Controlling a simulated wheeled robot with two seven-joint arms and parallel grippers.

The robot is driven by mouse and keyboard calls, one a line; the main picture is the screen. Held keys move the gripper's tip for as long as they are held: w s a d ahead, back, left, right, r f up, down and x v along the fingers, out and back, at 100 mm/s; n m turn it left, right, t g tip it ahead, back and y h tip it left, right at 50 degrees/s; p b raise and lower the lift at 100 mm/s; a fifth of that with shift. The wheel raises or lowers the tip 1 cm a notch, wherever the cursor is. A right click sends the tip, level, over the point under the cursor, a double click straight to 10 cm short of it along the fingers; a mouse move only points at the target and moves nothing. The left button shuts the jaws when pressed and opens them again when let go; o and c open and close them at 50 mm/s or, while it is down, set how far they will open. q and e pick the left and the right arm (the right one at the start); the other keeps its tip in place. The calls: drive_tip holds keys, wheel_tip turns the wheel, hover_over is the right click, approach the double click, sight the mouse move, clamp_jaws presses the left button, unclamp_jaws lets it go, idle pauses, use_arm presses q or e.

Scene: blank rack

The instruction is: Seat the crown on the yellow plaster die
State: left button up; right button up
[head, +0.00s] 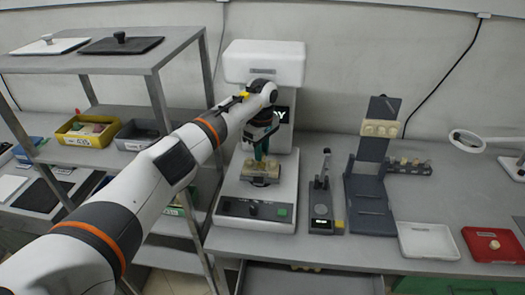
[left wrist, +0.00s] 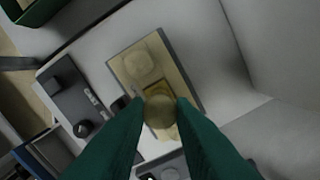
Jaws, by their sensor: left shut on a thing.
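My left gripper (head: 261,153) reaches over the white machine's stage with its green fingers pointing down. In the left wrist view the fingers (left wrist: 159,112) are shut on a small round tan piece (left wrist: 159,110); I cannot tell for sure that it is the crown. Below it is a tan block (left wrist: 135,66) with rounded raised shapes and a dark recess. That block also shows on the stage in the head view (head: 262,173). I cannot tell whether the held piece touches it. I cannot pick out a yellow die for certain. My right gripper is out of view.
The white machine (head: 265,62) rises close behind my gripper. To the right are a small dark device (head: 323,205), a dark stand (head: 380,128) with a tan block, a white tray (head: 428,240) and a red tray (head: 478,245) with a small pale item. A grey shelf (head: 150,55) stands left.

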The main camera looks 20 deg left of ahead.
use_arm(q)
drive_tip(key=shift+a+f, duration=0.1)
drive_tip(key=shift+a, duration=0.05)
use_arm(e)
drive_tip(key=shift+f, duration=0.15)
use_arm(q)
drive_tip(key=shift+f+b, duration=0.35)
drive_tip(key=shift+b, duration=0.1)
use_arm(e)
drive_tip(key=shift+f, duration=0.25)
use_arm(q)
drive_tip(key=shift+s+f+b, duration=0.1)
drive_tip(key=shift+f+b, duration=0.5)
drive_tip(key=shift+f, duration=0.2)
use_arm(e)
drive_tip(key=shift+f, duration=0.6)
use_arm(q)
drive_tip(key=o, duration=1)
drive_tip(key=shift+o, duration=0.2)
drive_tip(key=shift+r, duration=0.15)
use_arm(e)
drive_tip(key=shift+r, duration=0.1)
